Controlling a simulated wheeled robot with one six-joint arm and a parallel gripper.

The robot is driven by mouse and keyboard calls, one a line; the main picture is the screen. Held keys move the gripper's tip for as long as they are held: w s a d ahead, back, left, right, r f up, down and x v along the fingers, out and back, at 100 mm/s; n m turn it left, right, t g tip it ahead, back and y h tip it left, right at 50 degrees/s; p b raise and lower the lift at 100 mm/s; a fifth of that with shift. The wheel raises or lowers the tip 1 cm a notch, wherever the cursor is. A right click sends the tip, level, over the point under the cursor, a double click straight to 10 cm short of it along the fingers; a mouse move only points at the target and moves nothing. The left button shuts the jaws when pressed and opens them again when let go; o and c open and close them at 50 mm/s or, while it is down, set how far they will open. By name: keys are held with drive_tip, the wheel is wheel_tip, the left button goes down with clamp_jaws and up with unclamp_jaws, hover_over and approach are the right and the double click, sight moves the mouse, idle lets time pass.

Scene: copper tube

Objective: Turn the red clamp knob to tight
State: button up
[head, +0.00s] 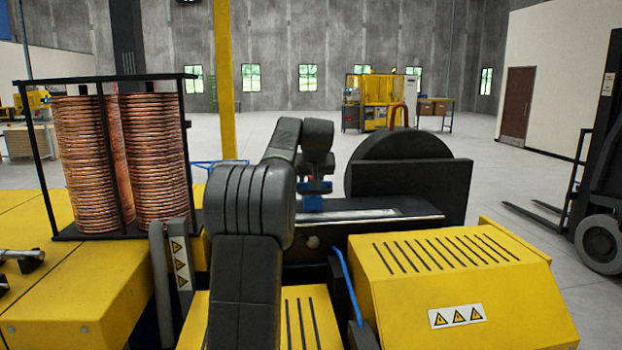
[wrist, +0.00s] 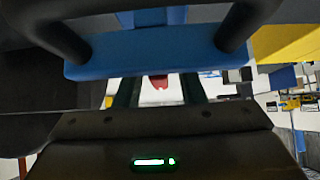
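A small red part (wrist: 159,82), which looks like the clamp knob, shows in the wrist view just below a blue bar (wrist: 150,53). The bar hides its upper part. My gripper (wrist: 159,88) has its two dark green fingers apart, one on each side of the red part, with bright gaps between. The fingertips are hidden behind the blue bar, and I cannot tell how deep the red part sits between them. In the head view my arm reaches over the machine, near a blue block (head: 312,204) by a dark bed; my fingers are too small to make out there.
Copper coils (head: 85,160) stand in a black rack at the left. A big black disc (head: 405,160) and a dark panel (head: 418,193) stand just right of my wrist. A yellow vented cover (head: 450,270) fills the right front. A forklift (head: 600,215) stands far right.

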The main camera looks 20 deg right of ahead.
clamp_jaws()
idle(0.3)
drive_tip(key=m+h+p, duration=0.1)
drive_tip(key=m, duration=0.1)
drive_tip(key=m+g+h+p, duration=0.1)
drive_tip(key=m+h, duration=0.1)
drive_tip(key=shift+m+g, duration=0.3)
drive_tip(key=shift+m, duration=0.1)
drive_tip(key=m+g+h+p, duration=0.1)
drive_tip(key=m, duration=0.1)
drive_tip(key=m+g+h, duration=0.1)
drive_tip(key=m, duration=0.1)
drive_tip(key=shift+w+r+g+h+p, duration=0.1)
drive_tip(key=shift+r+g+h+p, duration=0.05)
drive_tip(key=shift+g+h+p, duration=0.2)
drive_tip(key=m+g+h+p, duration=0.1)
drive_tip(key=m+g+p, duration=0.2)
drive_tip(key=m+p, duration=0.1)
drive_tip(key=shift+r+m+p, duration=0.15)
drive_tip(key=shift+m+p, duration=0.15)
drive_tip(key=shift+m, duration=0.2)
drive_tip(key=shift+f+m+g+p, duration=0.15)
drive_tip(key=shift+m+g+p, duration=0.7)
drive_tip(key=shift+m, duration=0.1)
drive_tip(key=shift+f+m+g+p, duration=0.1)
drive_tip(key=shift+m+g+p, duration=0.65)
drive_tip(key=shift+m, duration=0.2)
drive_tip(key=shift+g+y, duration=0.25)
